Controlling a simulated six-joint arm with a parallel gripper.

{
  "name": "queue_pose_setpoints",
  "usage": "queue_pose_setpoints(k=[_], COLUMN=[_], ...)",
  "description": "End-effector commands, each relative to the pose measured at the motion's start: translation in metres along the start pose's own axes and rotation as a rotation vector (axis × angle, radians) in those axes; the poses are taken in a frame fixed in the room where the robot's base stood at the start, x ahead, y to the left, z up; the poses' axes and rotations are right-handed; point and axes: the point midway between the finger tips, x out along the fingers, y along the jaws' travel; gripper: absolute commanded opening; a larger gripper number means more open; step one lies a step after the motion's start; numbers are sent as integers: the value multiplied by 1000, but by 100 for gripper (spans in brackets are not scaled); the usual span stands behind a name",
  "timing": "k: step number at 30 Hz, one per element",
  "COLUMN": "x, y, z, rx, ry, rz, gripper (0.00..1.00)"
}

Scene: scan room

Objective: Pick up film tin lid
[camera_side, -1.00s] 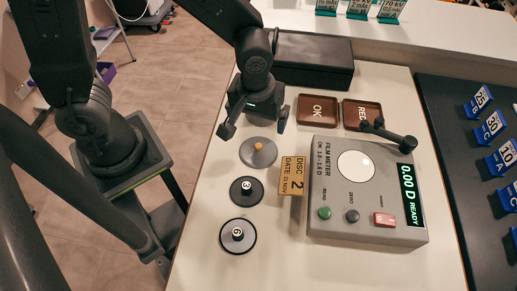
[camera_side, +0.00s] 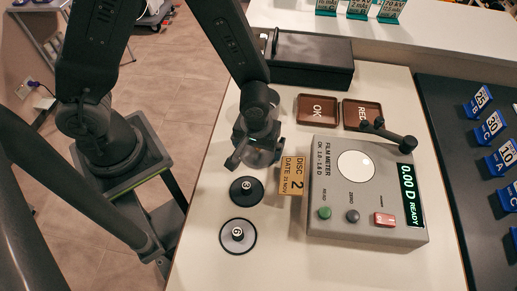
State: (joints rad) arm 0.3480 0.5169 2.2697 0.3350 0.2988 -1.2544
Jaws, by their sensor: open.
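The film tin lid appears to be the round grey disc (camera_side: 260,159) on the white table, in the side view. It lies flat, and its upper part and orange knob are hidden behind my gripper (camera_side: 256,158). My gripper is open and points down over the disc, with its fingers spread to either side of it. I cannot tell whether the fingers touch the disc.
A disc card (camera_side: 291,176) and the film meter (camera_side: 335,220) stand close right. Brown trays (camera_side: 316,121) and a black box (camera_side: 312,75) are behind.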

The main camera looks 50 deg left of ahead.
Motion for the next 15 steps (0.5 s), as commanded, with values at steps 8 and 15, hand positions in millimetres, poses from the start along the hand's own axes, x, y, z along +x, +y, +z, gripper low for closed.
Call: queue_pose_setpoints(k=[8, 15], x=[0, 0], y=[0, 0], z=[0, 0], rx=[-1, 0], ry=[0, 0], rz=[0, 0], gripper=[90, 67])
